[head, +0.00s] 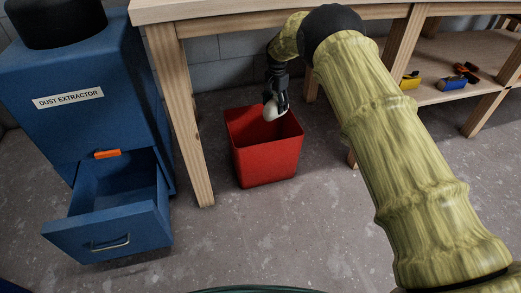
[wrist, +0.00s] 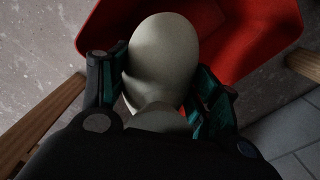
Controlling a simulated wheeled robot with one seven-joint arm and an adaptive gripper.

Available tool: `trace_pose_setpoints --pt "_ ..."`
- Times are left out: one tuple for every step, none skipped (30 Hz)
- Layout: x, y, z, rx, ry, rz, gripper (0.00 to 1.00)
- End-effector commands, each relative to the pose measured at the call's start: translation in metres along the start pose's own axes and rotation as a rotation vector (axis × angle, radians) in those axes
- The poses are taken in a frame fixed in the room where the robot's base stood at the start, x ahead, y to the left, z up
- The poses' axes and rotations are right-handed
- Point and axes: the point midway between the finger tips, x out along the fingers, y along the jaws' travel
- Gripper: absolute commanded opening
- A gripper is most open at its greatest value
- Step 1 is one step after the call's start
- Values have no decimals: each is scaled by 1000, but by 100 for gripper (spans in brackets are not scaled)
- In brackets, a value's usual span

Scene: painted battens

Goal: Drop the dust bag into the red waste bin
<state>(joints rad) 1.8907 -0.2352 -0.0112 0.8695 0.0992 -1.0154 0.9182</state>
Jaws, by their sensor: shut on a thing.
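The dust bag (wrist: 161,65) is a pale, rounded lump. My gripper (head: 276,103) is shut on it, with one finger on each side in the wrist view. In the head view the pale bag (head: 270,112) shows at the gripper's lower end, over the opening of the red waste bin (head: 265,162). The bin stands upright on the floor, and in the wrist view its red wall (wrist: 265,35) lies below and beyond the bag. How far the bag is above or inside the rim I cannot tell exactly. The bin's bottom is mostly hidden.
A blue dust extractor (head: 60,125) stands at the left with its drawer (head: 110,235) pulled open. A wooden workbench (head: 185,110) stands over and behind the bin. Its low shelf (head: 430,93) at the right holds small coloured items. The floor in front is clear.

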Motion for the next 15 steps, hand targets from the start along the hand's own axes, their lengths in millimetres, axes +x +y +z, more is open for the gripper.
trace_pose_setpoints --pt "-1 -6 7 -7 0 -1 32" --pt "-1 -8 10 -9 0 -1 32" --pt "-1 -12 14 -12 1 -1 32" --pt "-1 -14 16 -13 1 -1 32" --pt "-1 -15 19 -15 1 -1 32" --pt "-2 -18 21 -16 1 -1 32" --pt "-2 -19 23 -18 1 -2 32" --pt "-2 -20 24 -19 1 -2 32" --pt "-2 -22 26 -20 1 -2 32" --pt "-1 -22 26 -21 2 -2 32" --pt "-1 -23 27 -21 2 -2 32" --pt "0 -23 27 -22 2 -2 32" --pt "2 -23 27 -22 2 -3 32" --pt "3 -23 27 -22 2 -3 32" --pt "5 -23 27 -21 2 -2 32"
